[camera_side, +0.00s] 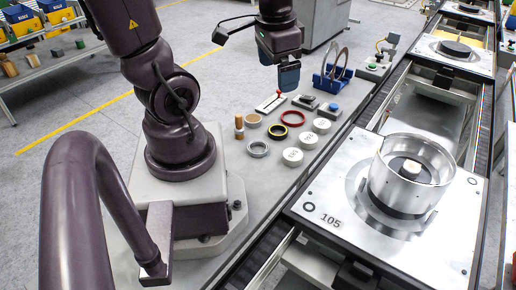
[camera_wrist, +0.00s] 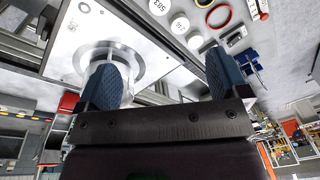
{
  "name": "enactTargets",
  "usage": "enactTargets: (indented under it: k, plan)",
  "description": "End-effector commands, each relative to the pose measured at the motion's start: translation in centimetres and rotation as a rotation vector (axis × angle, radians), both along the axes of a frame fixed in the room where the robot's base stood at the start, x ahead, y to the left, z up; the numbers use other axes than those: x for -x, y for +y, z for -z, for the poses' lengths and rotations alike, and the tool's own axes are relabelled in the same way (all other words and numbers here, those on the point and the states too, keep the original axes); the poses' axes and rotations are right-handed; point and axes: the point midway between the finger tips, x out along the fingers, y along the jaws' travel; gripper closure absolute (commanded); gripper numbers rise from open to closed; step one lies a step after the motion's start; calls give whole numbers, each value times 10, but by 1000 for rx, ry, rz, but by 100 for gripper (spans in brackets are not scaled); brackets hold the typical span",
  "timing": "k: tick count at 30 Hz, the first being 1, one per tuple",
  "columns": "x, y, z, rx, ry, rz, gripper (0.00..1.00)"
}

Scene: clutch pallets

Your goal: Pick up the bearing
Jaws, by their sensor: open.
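A silver metal ring (camera_side: 258,149), which looks like the bearing, lies flat on the grey bench top in the side view. It is at the near left of a group of rings and white discs. I cannot make it out in the wrist view. My gripper (camera_side: 289,77) hangs above the far part of the bench, beyond the rings and clear of them. In the wrist view my gripper (camera_wrist: 163,55) has its two blue fingers spread wide apart with nothing between them.
Around the ring lie a black-and-yellow ring (camera_side: 277,131), a red ring (camera_side: 293,118), a tan ring (camera_side: 253,120), a wooden peg (camera_side: 239,126) and white discs (camera_side: 293,157). A blue rack (camera_side: 332,80) stands beyond. A silver housing (camera_side: 412,172) sits on the pallet (camera_side: 330,210) at right.

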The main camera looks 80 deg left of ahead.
Motion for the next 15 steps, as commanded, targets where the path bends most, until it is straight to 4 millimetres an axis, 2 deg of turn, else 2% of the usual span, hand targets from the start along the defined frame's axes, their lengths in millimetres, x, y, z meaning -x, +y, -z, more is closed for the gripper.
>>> enactTargets:
  k: [1,3,6,12,15]
  plan:
    - [7,17,20,19,71,42,7]
    - [16,36,44,47,142,169,7]
    - [28,56,76,99,199,405,7]
    - [41,73,122,161,193,949,7]
    - [37,76,134,135,171,1242,7]
